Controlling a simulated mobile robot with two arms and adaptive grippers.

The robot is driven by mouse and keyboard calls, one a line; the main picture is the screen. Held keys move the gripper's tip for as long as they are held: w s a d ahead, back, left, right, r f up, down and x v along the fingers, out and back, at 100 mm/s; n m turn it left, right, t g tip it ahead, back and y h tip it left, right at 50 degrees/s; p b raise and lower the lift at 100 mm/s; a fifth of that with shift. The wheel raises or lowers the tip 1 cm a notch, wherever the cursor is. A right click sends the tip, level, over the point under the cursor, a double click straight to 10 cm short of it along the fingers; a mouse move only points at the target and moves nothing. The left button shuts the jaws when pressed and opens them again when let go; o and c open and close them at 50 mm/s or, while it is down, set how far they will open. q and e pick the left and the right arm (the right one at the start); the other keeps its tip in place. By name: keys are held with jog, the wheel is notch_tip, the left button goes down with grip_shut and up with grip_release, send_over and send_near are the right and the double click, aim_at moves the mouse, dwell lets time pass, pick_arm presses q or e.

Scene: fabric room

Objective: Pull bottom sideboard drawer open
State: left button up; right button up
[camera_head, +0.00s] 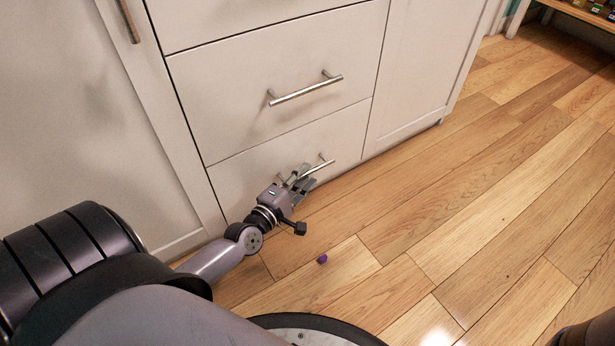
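The white sideboard (225,100) stands ahead with its drawers in a column. The bottom drawer (345,128) looks closed, its front level with the one above. Its bar handle (322,167) is partly covered on the left by my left gripper (303,177). The gripper's fingers are at the left part of the handle, apart from each other as far as I can see. Whether they touch the bar I cannot tell. My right gripper is not in view.
The middle drawer (240,95) with its bar handle (305,91) is closed above. A small purple object (322,258) lies on the wooden floor (450,220) near my base. The floor to the right is clear. A shelf (580,12) stands at the top right.

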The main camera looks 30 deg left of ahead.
pick_arm(q)
jog(key=shift+w+f, duration=0.1)
jog(key=shift+w, duration=0.85)
grip_shut()
